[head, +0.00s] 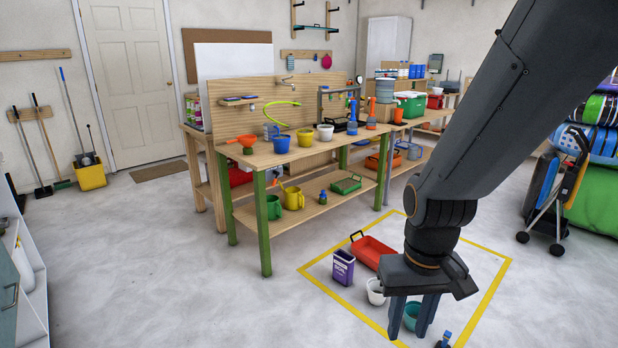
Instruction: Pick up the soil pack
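A purple pack with a pale printed label, which looks like the soil pack (343,268), stands upright on the floor inside the yellow taped square. My gripper (411,330) points down to the right of the pack and nearer to the camera. Its two fingers are apart, and no object is clearly held between them. The fingers overlap a teal pot (411,312) in the view, and whether they touch it cannot be told.
A red tray (373,250) lies behind the pack, and a white pot (376,291) stands at its right. A small blue-topped bottle (444,340) is at the bottom edge. The wooden workbench (262,153) stands behind. Bare floor (200,290) lies to the left.

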